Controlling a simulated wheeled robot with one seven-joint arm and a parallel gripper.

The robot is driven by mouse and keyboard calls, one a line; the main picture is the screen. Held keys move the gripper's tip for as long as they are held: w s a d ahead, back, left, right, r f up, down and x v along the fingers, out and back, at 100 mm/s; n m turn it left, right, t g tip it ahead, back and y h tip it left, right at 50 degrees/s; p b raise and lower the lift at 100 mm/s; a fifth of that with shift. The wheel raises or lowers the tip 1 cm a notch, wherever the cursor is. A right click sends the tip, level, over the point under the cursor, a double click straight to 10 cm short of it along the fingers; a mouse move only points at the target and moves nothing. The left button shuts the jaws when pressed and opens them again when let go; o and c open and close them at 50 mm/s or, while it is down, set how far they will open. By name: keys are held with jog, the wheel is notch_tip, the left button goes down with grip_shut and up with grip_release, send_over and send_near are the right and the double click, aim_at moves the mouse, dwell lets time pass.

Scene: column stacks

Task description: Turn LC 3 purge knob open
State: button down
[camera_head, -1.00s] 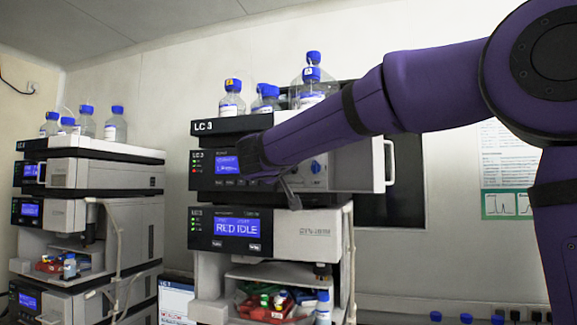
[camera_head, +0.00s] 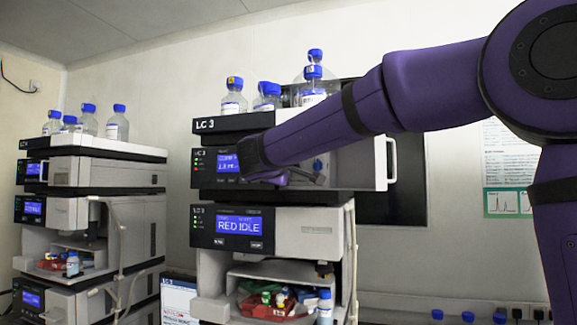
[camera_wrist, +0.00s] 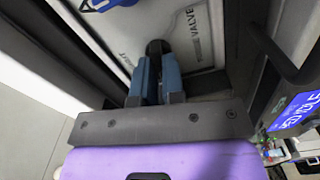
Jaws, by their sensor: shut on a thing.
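The LC 3 stack (camera_head: 222,122) stands in the middle of the head view. Its second module has a front door (camera_head: 390,164) swung open at the right. In the wrist view, a dark round knob (camera_wrist: 155,47) sits on a pale panel (camera_wrist: 150,22) beside the printed word VALVE. My gripper (camera_wrist: 158,68) is shut on this knob, its two blue-grey fingers on either side of it. In the head view my gripper (camera_head: 312,177) reaches the opened bay, where my arm partly covers it. The knob is hidden there, and its turn angle cannot be told.
Capped bottles (camera_head: 268,97) stand on top of the stack. The module below has a screen (camera_head: 239,225) reading RED IDLE. A second stack (camera_head: 110,172) stands at the left. A blue fitting (camera_wrist: 105,4) sits near the knob in the wrist view.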

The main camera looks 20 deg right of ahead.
jog(key=shift+f, duration=0.1)
dwell(0.5)
jog(key=c, duration=1.2)
grip_release()
jog(key=v, duration=1.1)
